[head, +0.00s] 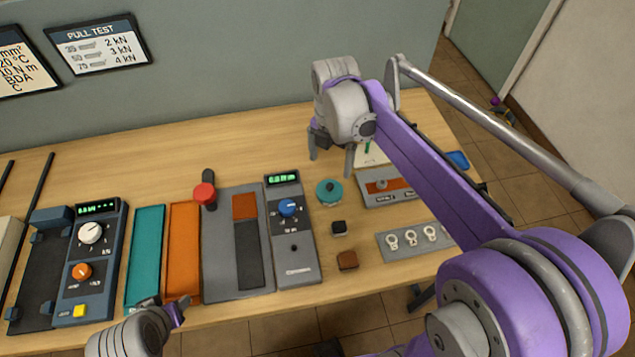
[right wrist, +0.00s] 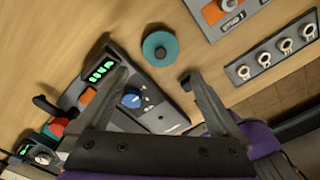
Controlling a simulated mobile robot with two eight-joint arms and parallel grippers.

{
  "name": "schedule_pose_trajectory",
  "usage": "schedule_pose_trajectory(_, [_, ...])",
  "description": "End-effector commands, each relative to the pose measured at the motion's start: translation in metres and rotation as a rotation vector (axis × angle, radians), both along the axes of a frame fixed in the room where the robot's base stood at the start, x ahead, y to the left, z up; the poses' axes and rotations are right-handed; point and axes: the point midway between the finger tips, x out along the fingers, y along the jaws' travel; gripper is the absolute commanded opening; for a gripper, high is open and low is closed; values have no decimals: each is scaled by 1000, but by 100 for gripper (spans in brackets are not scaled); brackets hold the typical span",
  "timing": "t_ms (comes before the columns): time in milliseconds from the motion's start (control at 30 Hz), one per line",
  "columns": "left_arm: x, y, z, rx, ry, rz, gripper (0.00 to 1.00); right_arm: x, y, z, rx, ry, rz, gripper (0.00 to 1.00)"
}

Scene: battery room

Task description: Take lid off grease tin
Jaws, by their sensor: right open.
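The grease tin (head: 329,191) is a small round teal tin on the wooden bench, right of the meter with the blue knob. Its lid has a dark knob (head: 330,187) in the middle and sits on the tin. The tin (right wrist: 160,47) also shows in the right wrist view, beyond and between the fingertips. My right gripper (head: 331,155) is open and empty, above the bench and just behind the tin in the head view, not touching it. My left gripper (head: 168,304) is at the bench's front edge, its fingers apart with nothing seen between them.
A meter with a blue knob (head: 296,245) stands left of the tin. A black block (head: 339,227) and a brown block (head: 347,260) lie in front. A grey plate with rings (head: 393,252) and a grey-orange device (head: 380,200) lie right. A red knob (head: 204,194) stands left.

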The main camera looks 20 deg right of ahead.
Motion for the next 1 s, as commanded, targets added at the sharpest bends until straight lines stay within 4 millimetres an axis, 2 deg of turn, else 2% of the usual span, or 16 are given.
schedule_pose_trajectory(233, [-2, 0, -5, 0, 3, 0, 50, 0, 0, -39, 0, 2, 8, 100])
schedule_pose_trajectory(467, [-2, 0, -6, 0, 4, 0, 50, 0, -1, -58, 0, 1, 7, 100])
schedule_pose_trajectory(733, [-2, 0, -5, 0, 4, 0, 50, 3, -5, -96, 0, 1, 6, 100])
schedule_pose_trajectory(833, [-2, 0, -6, 0, 4, 0, 50, 3, -5, -104, -1, 1, 6, 100])
schedule_pose_trajectory(1000, [-2, 0, -6, 0, 4, 0, 50, 2, -5, -106, 0, 0, 6, 100])
